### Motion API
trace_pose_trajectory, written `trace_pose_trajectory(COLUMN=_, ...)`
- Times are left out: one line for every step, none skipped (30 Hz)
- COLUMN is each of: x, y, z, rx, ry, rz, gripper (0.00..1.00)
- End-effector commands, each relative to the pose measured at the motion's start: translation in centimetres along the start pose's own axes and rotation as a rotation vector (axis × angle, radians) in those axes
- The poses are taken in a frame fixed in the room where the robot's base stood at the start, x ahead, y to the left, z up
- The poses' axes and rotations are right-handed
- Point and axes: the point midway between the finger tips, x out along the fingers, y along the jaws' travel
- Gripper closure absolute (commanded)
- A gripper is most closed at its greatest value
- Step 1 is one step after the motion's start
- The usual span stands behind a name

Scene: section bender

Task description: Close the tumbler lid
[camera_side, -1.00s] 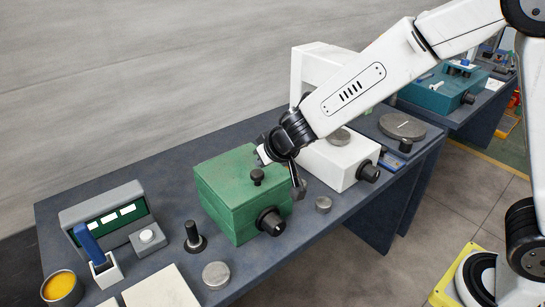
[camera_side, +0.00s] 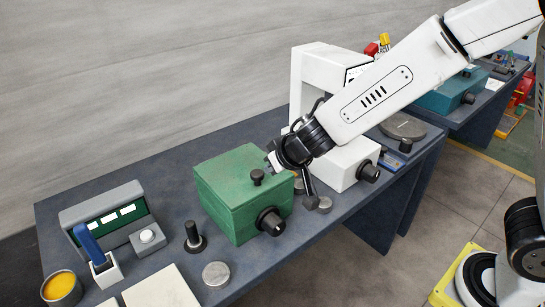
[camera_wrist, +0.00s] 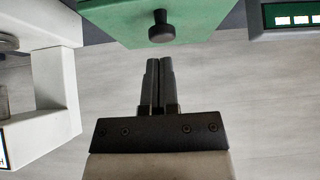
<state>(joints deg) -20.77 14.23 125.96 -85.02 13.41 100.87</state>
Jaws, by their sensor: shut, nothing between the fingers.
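The tumbler appears to be the green box (camera_side: 238,214) on the bench. Its flat green top (camera_side: 228,172) carries a black knob (camera_side: 257,177), and a larger black knob (camera_side: 270,221) sticks out of the front. The top looks level on the box; I cannot make out a gap or seam. My gripper is at the box's back right corner in the side view, its fingertips hard to see there. In the wrist view my gripper (camera_wrist: 160,66) is shut and empty, its fingers pointing toward the green top and knob, apart from the knob.
A white machine (camera_side: 350,165) stands close to the right of the box. A black peg (camera_side: 193,237) and a metal disc (camera_side: 216,274) are at the front left. A grey panel unit (camera_side: 103,208) stands farther left. The bench behind the box is clear.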

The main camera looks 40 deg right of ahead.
Motion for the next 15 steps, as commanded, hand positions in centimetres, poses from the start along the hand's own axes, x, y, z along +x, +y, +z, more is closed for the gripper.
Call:
trace_pose_trajectory(x=-0.2, y=0.0, z=0.4, rx=-0.002, ry=0.000, rz=0.000, gripper=1.00)
trace_pose_trajectory(x=-0.3, y=0.0, z=0.6, rx=0.000, ry=0.000, rz=-0.001, gripper=1.00)
trace_pose_trajectory(x=-0.4, y=0.0, z=0.8, rx=-0.001, ry=0.000, rz=-0.001, gripper=1.00)
trace_pose_trajectory(x=-0.5, y=0.0, z=1.0, rx=-0.001, ry=0.001, rz=-0.001, gripper=1.00)
trace_pose_trajectory(x=-0.6, y=0.0, z=1.2, rx=-0.001, ry=0.001, rz=-0.002, gripper=1.00)
trace_pose_trajectory(x=-0.7, y=0.0, z=1.6, rx=-0.001, ry=0.000, rz=-0.001, gripper=1.00)
trace_pose_trajectory(x=-0.8, y=0.0, z=1.9, rx=-0.001, ry=-0.001, rz=-0.001, gripper=1.00)
trace_pose_trajectory(x=-0.8, y=-0.1, z=2.1, rx=-0.002, ry=0.000, rz=-0.001, gripper=1.00)
trace_pose_trajectory(x=-1.0, y=0.0, z=2.4, rx=-0.001, ry=-0.001, rz=-0.001, gripper=1.00)
trace_pose_trajectory(x=-1.1, y=0.0, z=2.7, rx=-0.002, ry=-0.001, rz=-0.001, gripper=1.00)
trace_pose_trajectory(x=-1.2, y=0.0, z=2.9, rx=-0.001, ry=0.000, rz=-0.001, gripper=1.00)
trace_pose_trajectory(x=-1.3, y=0.0, z=3.2, rx=-0.001, ry=0.001, rz=-0.001, gripper=1.00)
trace_pose_trajectory(x=-1.4, y=0.0, z=3.4, rx=-0.002, ry=0.001, rz=-0.001, gripper=1.00)
trace_pose_trajectory(x=-1.5, y=0.0, z=3.6, rx=-0.001, ry=0.001, rz=-0.001, gripper=1.00)
trace_pose_trajectory(x=-1.6, y=0.0, z=4.0, rx=-0.001, ry=0.001, rz=-0.001, gripper=1.00)
